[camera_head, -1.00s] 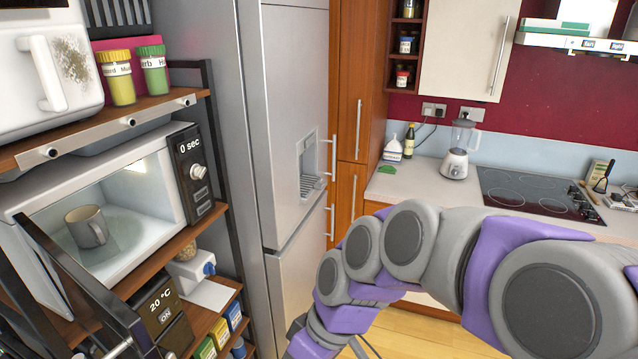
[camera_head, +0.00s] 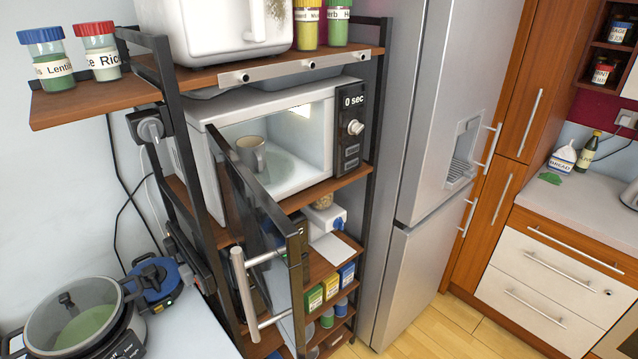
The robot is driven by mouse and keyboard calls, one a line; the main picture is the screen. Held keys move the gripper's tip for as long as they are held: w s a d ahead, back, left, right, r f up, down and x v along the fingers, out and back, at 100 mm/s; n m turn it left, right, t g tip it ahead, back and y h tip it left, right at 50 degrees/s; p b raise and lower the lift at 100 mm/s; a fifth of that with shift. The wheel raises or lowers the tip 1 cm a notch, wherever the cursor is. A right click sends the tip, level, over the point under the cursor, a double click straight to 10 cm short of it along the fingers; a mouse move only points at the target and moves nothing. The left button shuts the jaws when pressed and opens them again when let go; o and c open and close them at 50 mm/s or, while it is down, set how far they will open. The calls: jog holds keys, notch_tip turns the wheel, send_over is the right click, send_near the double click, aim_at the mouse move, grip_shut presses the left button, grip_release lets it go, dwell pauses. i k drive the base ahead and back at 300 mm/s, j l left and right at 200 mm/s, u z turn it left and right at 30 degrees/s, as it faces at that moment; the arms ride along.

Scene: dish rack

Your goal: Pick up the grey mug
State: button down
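The grey mug (camera_head: 251,154) stands upright inside the open microwave (camera_head: 290,102), towards the left of its lit cavity. Its handle faces right. The microwave door (camera_head: 262,205) is swung open towards me, and its edge stands just in front of the mug's lower part. The door's silver handle (camera_head: 244,285) points towards the lower left. My gripper and arm are not in view.
The microwave sits in a black-framed rack with a wooden shelf (camera_head: 85,100) above, bearing jars. A pot (camera_head: 78,310) stands on the white counter at lower left. A fridge (camera_head: 440,110) is right of the rack. Floor (camera_head: 440,325) is clear at lower right.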

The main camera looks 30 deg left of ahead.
aim_at(251, 149)
jog(key=u, duration=1.85)
jog(key=l, duration=0.55)
